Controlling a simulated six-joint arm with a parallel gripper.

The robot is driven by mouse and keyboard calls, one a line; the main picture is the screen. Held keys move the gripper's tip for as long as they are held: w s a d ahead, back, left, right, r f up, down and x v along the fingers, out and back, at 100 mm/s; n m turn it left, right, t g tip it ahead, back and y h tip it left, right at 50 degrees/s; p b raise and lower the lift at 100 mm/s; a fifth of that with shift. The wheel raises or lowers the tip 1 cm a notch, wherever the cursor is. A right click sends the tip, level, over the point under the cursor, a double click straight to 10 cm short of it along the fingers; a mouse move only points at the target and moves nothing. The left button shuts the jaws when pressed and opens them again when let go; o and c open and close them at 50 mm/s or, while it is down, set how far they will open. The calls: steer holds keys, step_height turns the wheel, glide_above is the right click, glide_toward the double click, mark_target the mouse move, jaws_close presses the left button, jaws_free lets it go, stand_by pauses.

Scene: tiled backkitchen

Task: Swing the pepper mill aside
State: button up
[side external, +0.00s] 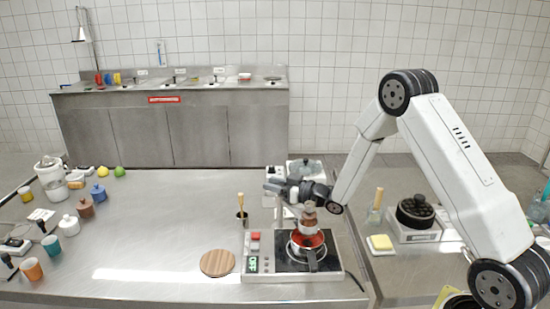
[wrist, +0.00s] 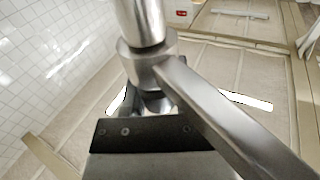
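The pepper mill (side external: 309,208), brown with a pale middle band, stands upright above a pan (side external: 307,244) with red contents on the hot plate. In the wrist view a shiny metal post and collar (wrist: 147,62) fill the centre, with a flat metal bar (wrist: 225,118) running to the lower right. The mill is not recognisable there. I cannot make out the fingertips, or whether they touch anything.
The hot plate's control panel (side external: 254,257) is left of the pan, and a round wooden board (side external: 217,262) lies further left. A holder with a wooden-handled tool (side external: 241,210) stands behind the board. The table's middle left is clear.

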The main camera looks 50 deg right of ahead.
jaws_close()
stand_by(1.1)
